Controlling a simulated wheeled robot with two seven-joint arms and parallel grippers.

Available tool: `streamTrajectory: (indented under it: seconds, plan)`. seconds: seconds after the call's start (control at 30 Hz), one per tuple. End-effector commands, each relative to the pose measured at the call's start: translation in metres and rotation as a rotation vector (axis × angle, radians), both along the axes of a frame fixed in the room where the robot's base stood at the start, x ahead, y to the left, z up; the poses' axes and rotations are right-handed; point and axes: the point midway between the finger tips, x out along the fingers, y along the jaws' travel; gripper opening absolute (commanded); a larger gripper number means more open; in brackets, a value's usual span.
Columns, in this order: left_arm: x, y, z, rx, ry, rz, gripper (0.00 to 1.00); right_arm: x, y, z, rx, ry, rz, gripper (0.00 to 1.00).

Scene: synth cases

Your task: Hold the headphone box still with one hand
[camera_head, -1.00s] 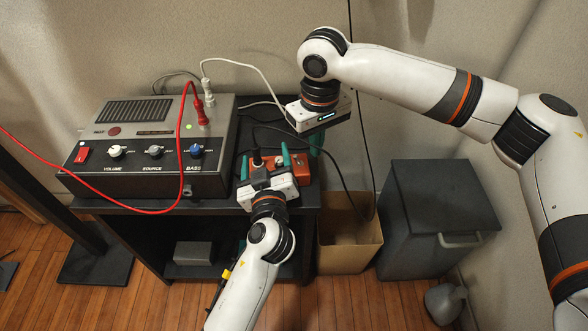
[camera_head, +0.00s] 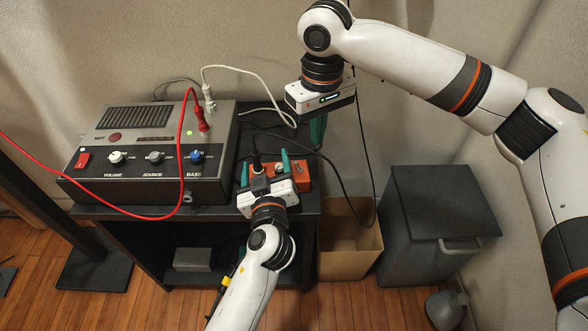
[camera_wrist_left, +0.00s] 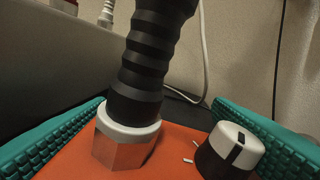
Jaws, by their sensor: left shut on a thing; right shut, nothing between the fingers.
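The headphone box is a small orange box (camera_head: 300,173) on the right end of the black table's top. A black cable plug (camera_wrist_left: 150,60) stands in its metal socket, and a black-and-white knob (camera_wrist_left: 232,148) sits beside it. My left gripper (camera_head: 264,166) is shut on the box, with a teal finger at either side of it. The wrist view shows the orange top (camera_wrist_left: 180,125) between the ribbed fingers; its lower sides are hidden. My right gripper (camera_head: 317,132) is shut and empty, held above and behind the box, near the wall.
A grey amplifier (camera_head: 130,183) with knobs and red and white plugs fills the table's left part. Cables run behind the box. Below right stand an open cardboard bin (camera_head: 345,262) and a dark lidded bin (camera_head: 440,205).

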Motion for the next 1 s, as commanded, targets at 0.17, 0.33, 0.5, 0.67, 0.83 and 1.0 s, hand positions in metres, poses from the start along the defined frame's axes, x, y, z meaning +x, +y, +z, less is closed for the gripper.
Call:
streamTrajectory:
  seconds: [0.17,0.33,0.5,0.67,0.83,1.0]
  plan:
    - [0.0,0.0,-0.002,0.0,0.005,0.002,0.94,0.0,0.0,-0.001,0.0,0.0,0.0,0.0]
    - [0.0,0.0,-0.001,0.0,0.002,0.0,1.0,0.0,0.0,-0.001,0.0,0.0,0.0,0.0]
    - [-0.003,0.0,-0.001,-0.001,0.002,-0.001,1.0,0.0,0.0,0.0,0.0,0.0,0.0,0.0]
    - [-0.023,-0.003,0.0,-0.002,0.004,0.0,1.0,0.0,0.0,-0.001,0.0,0.0,0.0,0.0]
    - [-0.058,-0.006,0.001,-0.003,0.007,0.0,1.0,0.0,0.0,0.0,0.0,0.0,0.0,0.0]
    - [-0.091,-0.009,0.004,-0.002,0.005,0.0,1.0,0.0,0.0,0.0,0.0,0.0,0.0,0.0]
